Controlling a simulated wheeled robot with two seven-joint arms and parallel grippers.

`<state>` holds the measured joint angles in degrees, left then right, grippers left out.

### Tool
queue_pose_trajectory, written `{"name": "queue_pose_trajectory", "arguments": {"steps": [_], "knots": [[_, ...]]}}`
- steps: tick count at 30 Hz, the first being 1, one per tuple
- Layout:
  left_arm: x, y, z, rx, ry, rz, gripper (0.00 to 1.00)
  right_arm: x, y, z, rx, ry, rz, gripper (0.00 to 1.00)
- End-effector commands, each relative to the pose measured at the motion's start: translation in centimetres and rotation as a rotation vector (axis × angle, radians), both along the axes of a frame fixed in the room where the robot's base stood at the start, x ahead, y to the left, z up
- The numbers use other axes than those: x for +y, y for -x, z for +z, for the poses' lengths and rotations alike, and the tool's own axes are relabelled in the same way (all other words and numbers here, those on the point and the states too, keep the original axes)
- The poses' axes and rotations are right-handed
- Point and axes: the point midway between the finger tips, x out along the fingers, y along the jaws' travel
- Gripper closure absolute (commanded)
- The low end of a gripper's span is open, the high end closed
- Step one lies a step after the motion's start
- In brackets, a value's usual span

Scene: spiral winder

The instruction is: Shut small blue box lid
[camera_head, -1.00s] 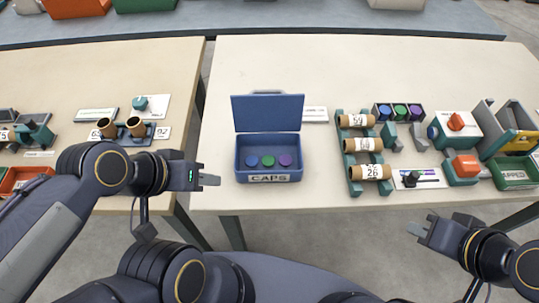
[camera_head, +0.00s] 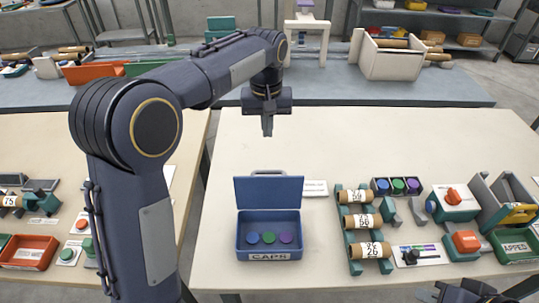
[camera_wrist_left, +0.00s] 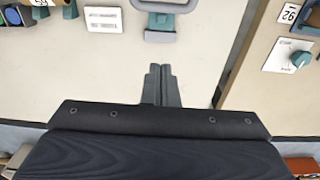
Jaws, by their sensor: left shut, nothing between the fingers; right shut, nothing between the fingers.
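The small blue box (camera_head: 269,240) labelled CAPS stands on the right-hand table, with a blue, a green and a purple cap inside. Its lid (camera_head: 268,191) is open, standing up at the back edge with a handle on top. My left gripper (camera_head: 267,130) is shut and empty, pointing down over the table behind the lid, apart from it. In the left wrist view the shut fingers (camera_wrist_left: 161,86) are over bare table, and the handle end of the lid (camera_wrist_left: 166,6) shows at the top edge. My right gripper (camera_head: 440,290) is at the bottom edge, mostly cut off, in front of the table.
Right of the box are a white card (camera_head: 315,188) and a teal rack (camera_head: 354,240) with numbered brown tubes. A tray of coloured caps (camera_head: 396,187) and other stations stand further right. The table behind the box is clear. My left arm hides part of the left table.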

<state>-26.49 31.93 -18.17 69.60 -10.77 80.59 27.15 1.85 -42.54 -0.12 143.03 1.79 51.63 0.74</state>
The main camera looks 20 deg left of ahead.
Motion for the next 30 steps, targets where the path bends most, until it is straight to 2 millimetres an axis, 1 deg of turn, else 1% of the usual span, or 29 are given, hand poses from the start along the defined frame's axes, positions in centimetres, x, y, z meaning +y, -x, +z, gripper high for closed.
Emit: {"name": "queue_pose_trajectory", "arguments": {"steps": [1,5,8,15,19,21,24,27,30], "knots": [[-0.3,-0.3,-0.1,0.002,-0.01,0.002,1.0,0.0,0.0,0.1,0.0,0.0,0.0,1.0],[-0.3,-0.5,-1.0,0.005,-0.015,0.004,1.0,0.0,0.0,0.0,0.0,0.0,0.0,1.0],[-0.3,-0.5,-2.6,0.006,-0.015,0.004,1.0,0.0,0.0,0.0,0.0,0.0,0.0,1.0],[-0.2,-0.7,-7.7,0.009,-0.014,0.003,1.0,0.0,0.0,0.2,0.0,0.0,0.0,1.0],[-0.2,-0.8,-10.3,0.007,-0.014,0.002,1.0,0.0,0.0,0.4,0.0,0.0,0.0,1.0],[-0.6,0.3,-9.4,0.001,-0.01,0.0,1.0,0.0,0.0,0.9,0.0,0.0,0.0,1.0],[-0.9,1.5,-9.1,0.001,-0.011,0.001,1.0,0.0,0.0,1.1,0.0,0.0,0.0,1.0],[-1.1,2.3,-9.0,0.001,-0.012,0.001,1.0,0.0,0.0,1.2,0.0,0.0,0.0,1.0],[-1.2,2.7,-8.9,0.001,-0.012,0.002,1.0,0.0,0.0,1.3,0.0,0.0,0.0,1.0]]}}
